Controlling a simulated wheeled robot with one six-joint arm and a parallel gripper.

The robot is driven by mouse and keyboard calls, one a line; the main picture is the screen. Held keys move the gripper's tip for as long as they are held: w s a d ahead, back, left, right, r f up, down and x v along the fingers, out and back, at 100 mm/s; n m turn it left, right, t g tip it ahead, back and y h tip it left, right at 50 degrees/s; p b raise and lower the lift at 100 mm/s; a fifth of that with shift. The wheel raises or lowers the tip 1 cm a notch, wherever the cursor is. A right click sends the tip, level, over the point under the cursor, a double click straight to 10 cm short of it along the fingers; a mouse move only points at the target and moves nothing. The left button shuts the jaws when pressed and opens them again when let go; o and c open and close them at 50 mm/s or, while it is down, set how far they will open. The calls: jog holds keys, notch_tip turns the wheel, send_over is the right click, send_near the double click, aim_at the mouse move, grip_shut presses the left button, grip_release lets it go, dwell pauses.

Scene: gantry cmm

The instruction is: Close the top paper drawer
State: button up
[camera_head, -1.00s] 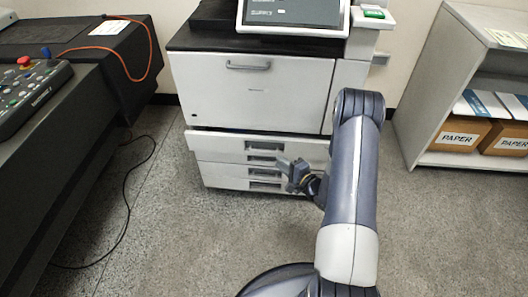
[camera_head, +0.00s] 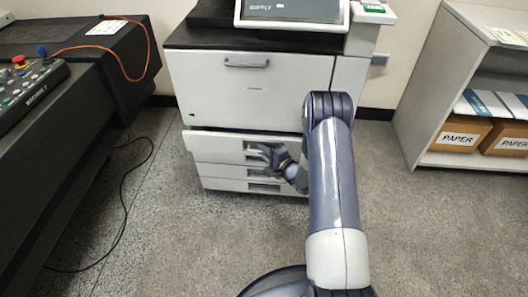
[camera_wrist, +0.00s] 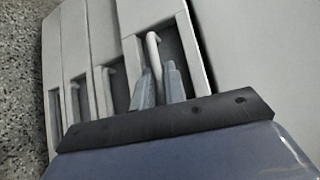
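The white printer (camera_head: 250,90) stands against the back wall, with a stack of paper drawers below its large front panel. The top paper drawer (camera_head: 215,145) stands out a little from the drawers under it. My gripper (camera_head: 265,153) is at the front of this drawer, by its recessed handle. The wrist view shows the top drawer front (camera_wrist: 133,16) sideways, with its pale bar handle (camera_wrist: 153,48). My two fingers (camera_wrist: 160,84) are apart, one on either side of the handle's line. Whether they touch the handle cannot be told.
Lower drawers (camera_head: 222,185) sit flush beneath. A black machine with a control panel (camera_head: 32,82) stands at left, with a cable on the floor. A shelf with paper boxes (camera_head: 460,133) is at right. The grey floor before the printer is clear.

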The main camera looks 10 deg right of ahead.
aim_at(265, 144)
grip_shut()
jog(key=w, duration=0.1)
jog(key=w+d+b, duration=0.1)
jog(key=shift+w+f, duration=0.1)
jog(key=shift+w, duration=0.6)
jog(key=shift+w+d, duration=0.15)
jog(key=shift+o, duration=0.8)
grip_release()
jog(key=shift+w, duration=0.1)
